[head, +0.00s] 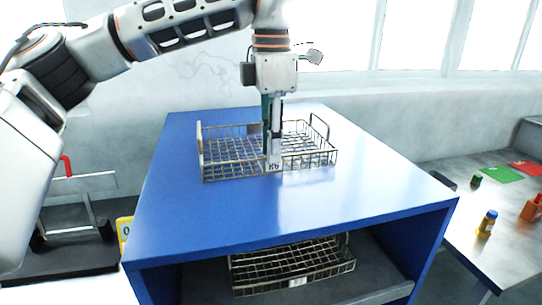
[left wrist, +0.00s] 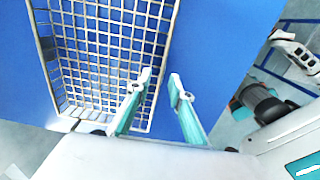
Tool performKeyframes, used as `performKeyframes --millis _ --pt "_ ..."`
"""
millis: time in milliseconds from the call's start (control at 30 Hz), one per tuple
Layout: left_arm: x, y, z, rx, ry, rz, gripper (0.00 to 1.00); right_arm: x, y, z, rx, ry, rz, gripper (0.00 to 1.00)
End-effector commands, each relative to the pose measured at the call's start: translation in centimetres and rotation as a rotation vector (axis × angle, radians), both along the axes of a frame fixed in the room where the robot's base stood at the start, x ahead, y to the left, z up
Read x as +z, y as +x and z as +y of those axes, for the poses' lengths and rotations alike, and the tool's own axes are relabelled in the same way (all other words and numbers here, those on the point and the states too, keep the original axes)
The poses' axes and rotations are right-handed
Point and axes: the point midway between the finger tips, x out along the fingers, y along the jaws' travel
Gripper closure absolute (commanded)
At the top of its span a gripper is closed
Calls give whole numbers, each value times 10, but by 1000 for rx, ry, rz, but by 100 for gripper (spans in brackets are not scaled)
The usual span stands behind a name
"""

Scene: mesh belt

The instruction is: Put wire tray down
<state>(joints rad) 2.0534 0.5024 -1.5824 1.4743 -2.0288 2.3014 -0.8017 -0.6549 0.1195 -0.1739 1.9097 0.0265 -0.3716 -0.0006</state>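The wire tray (head: 232,168) is a shallow metal basket with a raised handle at each end and a small label reading K6 on its near wall. It appears to sit level on the blue bench top (head: 200,215). My left gripper (head: 271,150) points straight down at the middle of the near wall, by the label. In the left wrist view the fingers (left wrist: 160,78) stand apart, one over the tray (left wrist: 110,45) and one outside its edge. I see a gap between them and no clear grip on the wire. My right gripper is not in view.
A second wire tray (head: 290,270) lies on the shelf under the bench top. The bench top is clear right of and in front of the tray.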

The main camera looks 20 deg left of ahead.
Motion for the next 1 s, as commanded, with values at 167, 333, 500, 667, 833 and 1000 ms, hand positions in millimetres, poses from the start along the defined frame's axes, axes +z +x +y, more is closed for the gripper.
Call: performKeyframes --millis 167,333,500,667,833,1000 --pt "41 0 -1 3 1 -4 79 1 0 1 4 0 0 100" --pt "71 -1 -1 2 2 -3 79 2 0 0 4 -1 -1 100" --pt "89 -2 -1 1 1 0 79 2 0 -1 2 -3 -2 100" --pt "94 -2 -2 0 1 1 79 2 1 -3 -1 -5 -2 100" --pt "94 -2 -1 0 1 1 79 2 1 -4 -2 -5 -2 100" --pt "94 -2 -1 -1 1 1 79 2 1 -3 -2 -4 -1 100"
